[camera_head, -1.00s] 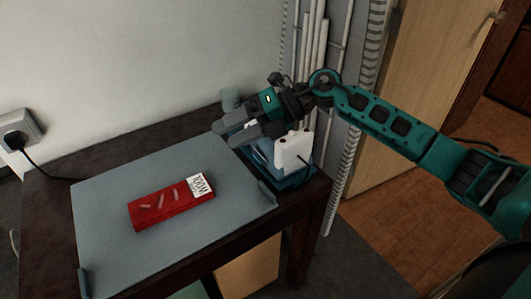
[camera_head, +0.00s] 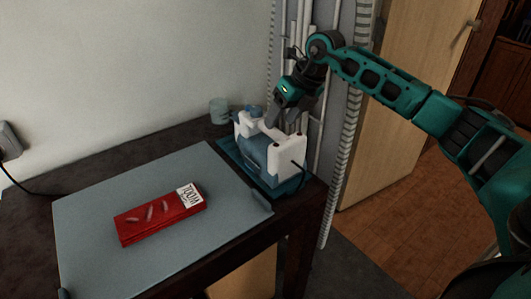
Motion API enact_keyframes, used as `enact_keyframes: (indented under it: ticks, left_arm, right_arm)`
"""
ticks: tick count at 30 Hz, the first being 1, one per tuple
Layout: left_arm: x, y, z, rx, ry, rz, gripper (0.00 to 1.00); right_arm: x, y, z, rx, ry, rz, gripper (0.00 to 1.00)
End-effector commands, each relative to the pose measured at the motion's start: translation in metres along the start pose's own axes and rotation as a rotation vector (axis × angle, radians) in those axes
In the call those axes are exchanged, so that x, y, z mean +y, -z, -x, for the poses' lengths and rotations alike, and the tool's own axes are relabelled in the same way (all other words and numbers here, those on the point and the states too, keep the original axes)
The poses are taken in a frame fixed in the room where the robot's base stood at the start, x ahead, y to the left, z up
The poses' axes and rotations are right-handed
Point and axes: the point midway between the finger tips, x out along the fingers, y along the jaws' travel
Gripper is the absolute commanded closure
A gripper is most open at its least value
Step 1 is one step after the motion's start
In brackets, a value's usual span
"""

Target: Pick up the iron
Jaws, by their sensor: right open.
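The iron (camera_head: 258,150), blue and white, stands on the right end of the dark table, close to the wall side. A blue base or tray (camera_head: 230,154) shows under and beside it. My right gripper (camera_head: 282,120) points down at the top of the iron, around its upper white part. It is open, with its fingers at or just above the handle area. I cannot tell whether they touch it, as the fingers hide part of the iron's top. My left gripper is not in view.
A grey-blue board (camera_head: 90,220) covers much of the table (camera_head: 165,140) and carries a red box (camera_head: 160,215). A small grey-green cup (camera_head: 219,110) stands behind the iron. White pipes (camera_head: 318,90) rise just right of it. A wall socket (camera_head: 9,140) with a cord is at left.

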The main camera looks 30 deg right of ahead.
Motion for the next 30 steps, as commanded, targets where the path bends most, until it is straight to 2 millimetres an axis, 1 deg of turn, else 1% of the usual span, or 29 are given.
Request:
enact_keyframes:
  ticks: [1,5,8,15,18,23,30]
  left_arm:
    - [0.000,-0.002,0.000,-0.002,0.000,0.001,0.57]
    - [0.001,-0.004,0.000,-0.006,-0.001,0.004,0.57]
    - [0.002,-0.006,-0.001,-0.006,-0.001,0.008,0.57]
    - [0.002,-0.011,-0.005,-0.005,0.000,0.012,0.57]
    - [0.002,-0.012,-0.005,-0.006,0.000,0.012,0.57]
    - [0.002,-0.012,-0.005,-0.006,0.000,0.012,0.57]
    - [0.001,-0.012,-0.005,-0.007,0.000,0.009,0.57]
  right_arm:
    - [0.000,0.000,-0.005,0.000,0.000,-0.001,0.40]
    - [0.001,0.000,-0.011,0.000,0.000,0.000,0.40]
    - [0.002,0.000,-0.020,0.001,-0.002,0.000,0.40]
    - [0.004,0.000,-0.056,0.000,-0.002,0.001,0.40]
    - [0.003,-0.001,-0.061,-0.001,-0.001,0.000,0.40]
    - [0.003,-0.001,-0.060,-0.001,0.000,0.001,0.40]
    - [0.003,-0.001,-0.060,-0.002,0.000,0.001,0.62]
